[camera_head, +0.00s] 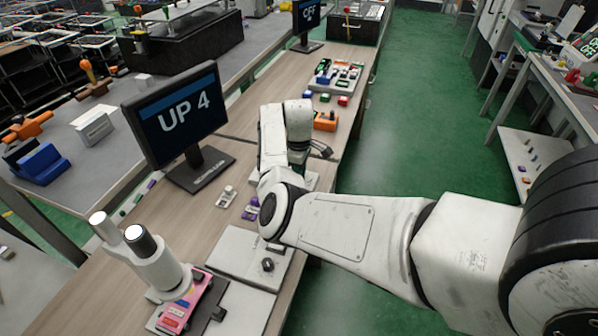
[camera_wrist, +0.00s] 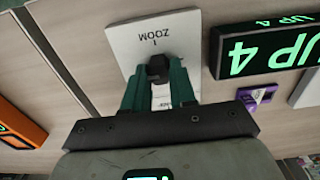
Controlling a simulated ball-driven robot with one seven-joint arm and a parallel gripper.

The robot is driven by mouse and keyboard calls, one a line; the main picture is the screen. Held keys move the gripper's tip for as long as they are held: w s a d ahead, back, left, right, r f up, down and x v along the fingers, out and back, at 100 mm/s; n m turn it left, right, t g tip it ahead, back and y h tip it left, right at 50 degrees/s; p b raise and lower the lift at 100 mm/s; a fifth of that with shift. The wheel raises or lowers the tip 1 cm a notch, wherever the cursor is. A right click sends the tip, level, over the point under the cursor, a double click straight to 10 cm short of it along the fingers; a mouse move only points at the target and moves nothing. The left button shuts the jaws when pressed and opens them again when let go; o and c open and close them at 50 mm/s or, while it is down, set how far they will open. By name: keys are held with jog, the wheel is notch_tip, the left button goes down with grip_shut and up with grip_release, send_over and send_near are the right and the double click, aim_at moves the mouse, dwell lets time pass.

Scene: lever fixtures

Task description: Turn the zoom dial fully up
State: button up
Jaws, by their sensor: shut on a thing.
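The zoom dial (camera_wrist: 157,67) is a small black knob on a white plate (camera_wrist: 130,38) marked "ZOOM", seen in the wrist view. My gripper (camera_wrist: 158,82) is shut on the dial, with one green finger on each side of it. The fingers hide part of the knob and the plate's lower part. A dark monitor (camera_head: 178,112) there reads "UP 4". A small display (camera_wrist: 262,48) beside the plate in the wrist view also shows "UP 4" in green.
A microscope-like white device (camera_head: 150,262) stands at the front left of the bench, with a black knob (camera_head: 267,265) on a white plate near it. An orange block (camera_head: 326,121) and a tray of coloured parts (camera_head: 336,76) lie farther along. The green floor at right is open.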

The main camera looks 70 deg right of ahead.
grip_shut()
